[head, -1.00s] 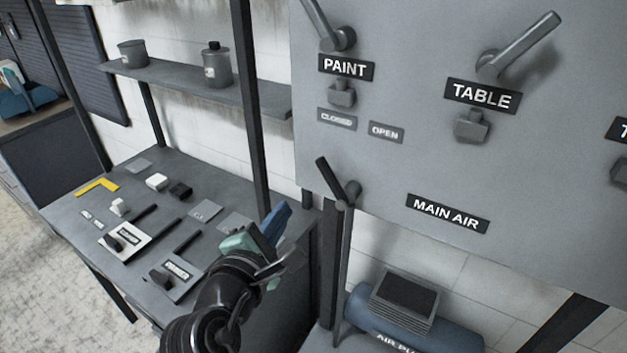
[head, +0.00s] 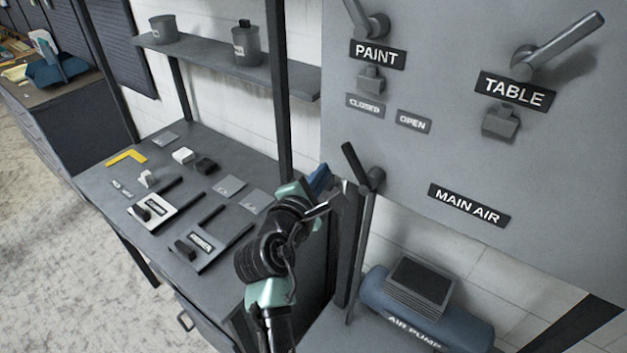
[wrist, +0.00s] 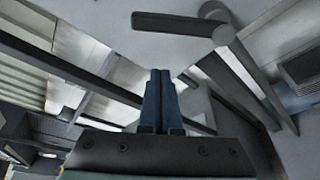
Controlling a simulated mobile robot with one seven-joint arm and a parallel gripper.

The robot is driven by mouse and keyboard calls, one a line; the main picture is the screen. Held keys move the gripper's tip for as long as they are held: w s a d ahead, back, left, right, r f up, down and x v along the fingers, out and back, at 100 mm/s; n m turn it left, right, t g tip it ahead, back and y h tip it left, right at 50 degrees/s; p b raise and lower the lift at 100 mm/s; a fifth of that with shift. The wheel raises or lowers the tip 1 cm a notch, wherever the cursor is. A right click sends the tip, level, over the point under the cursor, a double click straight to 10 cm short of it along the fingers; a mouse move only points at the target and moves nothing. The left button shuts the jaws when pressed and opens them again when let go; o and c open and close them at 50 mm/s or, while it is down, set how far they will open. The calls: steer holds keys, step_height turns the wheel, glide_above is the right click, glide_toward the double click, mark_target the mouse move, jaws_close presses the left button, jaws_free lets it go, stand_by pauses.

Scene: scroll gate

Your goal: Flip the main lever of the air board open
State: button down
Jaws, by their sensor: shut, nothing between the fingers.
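The main lever (head: 355,165) is a short dark handle on a grey round pivot at the lower left corner of the grey air board (head: 450,150). It tilts up and to the left, under the CLOSED (head: 365,103) and OPEN (head: 413,121) plates and left of the MAIN AIR label (head: 469,205). My gripper (head: 322,178) is shut and empty, just left of the lever, apart from it as far as I can tell. In the wrist view the blue fingertips (wrist: 159,75) are together, and the lever (wrist: 172,23) lies beyond them, at the top.
The PAINT lever (head: 362,20) and TABLE lever (head: 560,45) sit higher on the board. A blue air pump (head: 425,315) stands below. A dark post (head: 281,90) and a workbench (head: 110,185) with several small parts are left of my arm.

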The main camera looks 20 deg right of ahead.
mark_target(356, 162)
steer(key=d+p, duration=0.1)
steer(key=s+d+r+p, duration=0.1)
steer(key=d+r+p, duration=0.1)
steer(key=shift+s, duration=0.25)
steer(key=shift+s+d+r+m+t+b, duration=0.2)
steer(key=shift+s+r+m+t+b, duration=0.15)
steer(key=shift+m+b, duration=0.45)
stand_by(0.6)
steer(key=m+b, duration=0.1)
steer(key=s+d+m+t+b, duration=0.1)
steer(key=m+b, duration=0.1)
steer(key=shift+s+r, duration=0.2)
steer(key=shift+r, duration=0.05)
steer(key=s+d+m+b, duration=0.1)
steer(key=m+b, duration=0.1)
steer(key=b, duration=0.1)
steer(key=s+m+t+h+b, duration=0.1)
steer(key=m+b, duration=0.2)
steer(key=s+d+m+t+h+b, duration=0.1)
steer(key=m+b, duration=0.1)
steer(key=b, duration=0.2)
steer(key=shift+s+d+r+m, duration=0.1)
steer(key=shift+d+r+m, duration=0.1)
steer(key=shift+d+m, duration=0.15)
steer(key=shift+s, duration=0.1)
